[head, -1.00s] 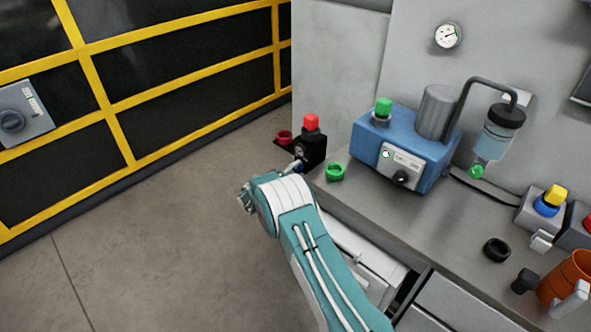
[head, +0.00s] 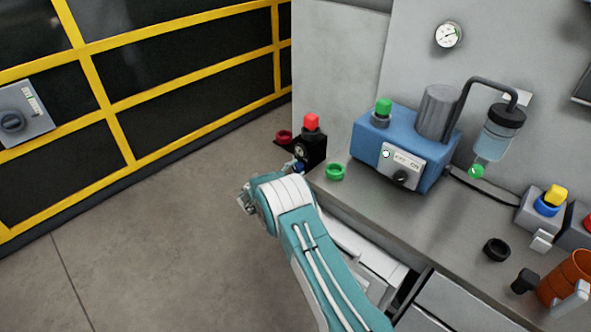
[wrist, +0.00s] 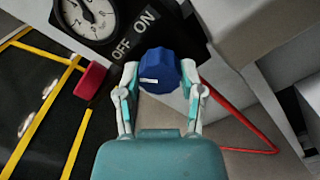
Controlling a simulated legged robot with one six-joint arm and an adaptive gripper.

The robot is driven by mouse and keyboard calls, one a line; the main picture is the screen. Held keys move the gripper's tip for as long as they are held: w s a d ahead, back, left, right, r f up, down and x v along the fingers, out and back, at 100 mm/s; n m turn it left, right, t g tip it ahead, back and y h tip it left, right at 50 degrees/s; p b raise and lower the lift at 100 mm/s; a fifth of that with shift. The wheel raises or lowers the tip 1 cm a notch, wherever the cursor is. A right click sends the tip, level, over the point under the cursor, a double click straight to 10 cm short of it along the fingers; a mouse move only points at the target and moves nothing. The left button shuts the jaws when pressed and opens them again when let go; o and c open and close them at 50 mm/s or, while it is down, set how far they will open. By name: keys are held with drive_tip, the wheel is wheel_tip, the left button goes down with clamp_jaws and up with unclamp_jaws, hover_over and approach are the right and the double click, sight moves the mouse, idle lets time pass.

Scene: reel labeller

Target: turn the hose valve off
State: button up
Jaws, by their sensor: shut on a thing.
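The hose valve is a blue knob (wrist: 159,68) with a short white mark low on its left side. It sits on a black panel with a white OFF label (wrist: 122,49) to its upper left and an ON label (wrist: 146,18) above it. I cannot tell which label the mark points to. My gripper (wrist: 160,76) is shut on the knob, one pale fingertip on each side. In the head view the knob (head: 298,167) is small and partly hidden by my gripper, in front of the black valve box (head: 312,148).
A white gauge (wrist: 88,14) is beside the labels, and a red hose (wrist: 245,130) runs at the right. A red block (head: 311,122) tops the valve box. A green ring (head: 335,171) and blue machine (head: 408,150) stand on the bench. Open floor lies left.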

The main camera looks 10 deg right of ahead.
drive_tip(key=shift+f+n, duration=0.25)
drive_tip(key=shift+n, duration=0.75)
drive_tip(key=o, duration=1.1)
drive_tip(key=shift+o, duration=0.3)
drive_tip(key=shift+a, duration=0.1)
drive_tip(key=shift+r, duration=0.1)
drive_tip(key=v, duration=1.2)
